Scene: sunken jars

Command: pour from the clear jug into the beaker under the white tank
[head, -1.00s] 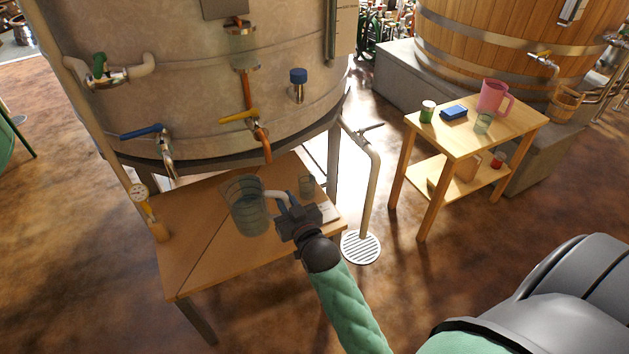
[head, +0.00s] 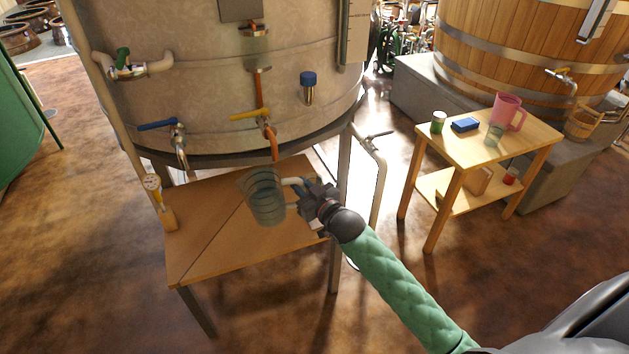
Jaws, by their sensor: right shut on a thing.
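The clear jug (head: 265,203) is in the head view, in front of the large pale tank (head: 215,75) and over the wooden table (head: 205,245) under it. It looks slightly tilted, and I cannot tell for sure whether its base is clear of the table. My right gripper (head: 304,192) is shut on the jug's handle, on the jug's right side. The beaker under the tank does not show now; my right gripper and the jug cover the area where a small glass stood. My left gripper is not in view.
An orange spout (head: 270,145) hangs just above the jug, and a blue-handled tap (head: 178,148) is left of it. A side table (head: 460,150) at right holds a pink jug (head: 506,112) and another glass (head: 494,134).

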